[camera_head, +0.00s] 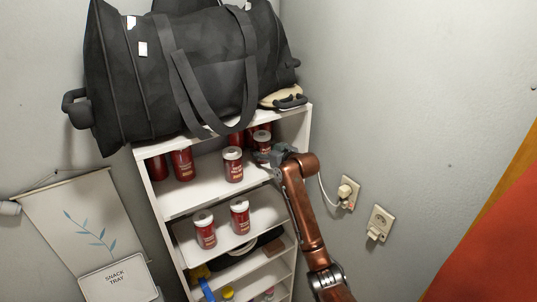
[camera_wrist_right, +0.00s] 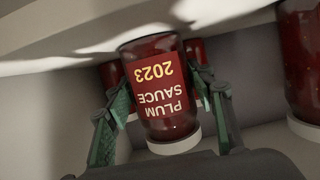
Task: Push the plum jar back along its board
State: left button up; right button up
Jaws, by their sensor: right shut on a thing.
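The plum jar (camera_head: 262,139) is a dark red jar with a white lid, on the right side of the shelf unit's upper board (camera_head: 205,190). Its red label reads "PLUM SAUCE 2023", upside down in the right wrist view (camera_wrist_right: 160,90). My right gripper (camera_head: 273,154) reaches in from the right and is shut on this jar. In the wrist view its green-padded fingers (camera_wrist_right: 158,80) stand on either side of the jar. My left gripper is not in view.
Another jar (camera_head: 233,165) stands just left of the held jar, nearer the board's front edge. More jars (camera_head: 183,164) stand at the left, and some are behind the held one. Two jars (camera_head: 240,216) stand on the board below. A black bag (camera_head: 190,65) overhangs the top.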

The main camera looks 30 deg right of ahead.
jog(key=shift+w+a, duration=0.15)
jog(key=shift+w, duration=1.9)
jog(key=o, duration=0.7)
jog(key=shift+c, duration=0.2)
jog(key=shift+o, duration=0.9)
jog(key=o, duration=0.5)
